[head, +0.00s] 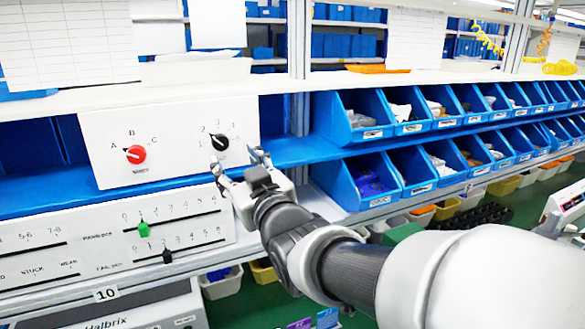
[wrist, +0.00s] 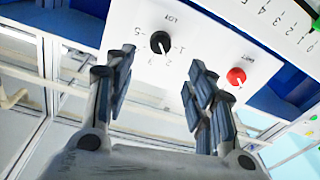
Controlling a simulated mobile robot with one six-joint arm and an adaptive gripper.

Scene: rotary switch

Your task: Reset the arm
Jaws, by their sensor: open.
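My gripper (head: 237,158) is open and empty, reached out from the right in front of the white switch panel (head: 98,157). Its spread fingers also show in the wrist view (wrist: 157,68). A black rotary knob (head: 220,142) sits at the panel's right side, just above the fingertips. In the wrist view the black knob (wrist: 160,42) lies beyond the finger gap, with clear panel around it and no finger seen touching it. A red rotary knob (head: 135,154), also in the wrist view (wrist: 236,76), sits left of the black one, its pale mark toward A.
A lower panel carries a green slider (head: 143,229) and a black slider (head: 167,256), close below and left of my gripper. Blue bins (head: 375,187) fill the shelves to the right. A white shelf edge (head: 200,88) runs above the switch panel.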

